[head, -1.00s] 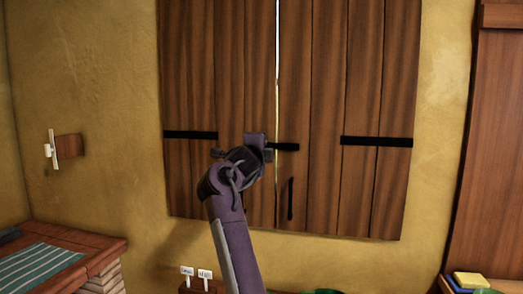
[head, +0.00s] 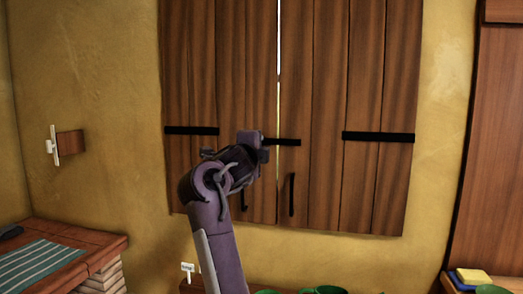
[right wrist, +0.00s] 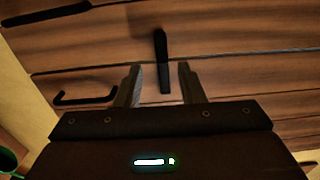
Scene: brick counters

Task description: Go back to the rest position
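The wooden shutters (head: 330,100) fill the middle of the head view, with a narrow bright gap between the two leaves. My right arm rises in front of them, and its gripper (head: 262,148) is near the middle black strap (head: 288,142). In the right wrist view the two fingers of the right gripper (right wrist: 157,82) are spread apart with nothing held. A black strap (right wrist: 162,60) shows on the wood beyond and between them; I cannot tell the distance. My left gripper is not in view.
Black handles hang on the shutters, one clear in the head view (head: 292,195). A brick counter with a striped cloth (head: 40,265) is at the lower left.

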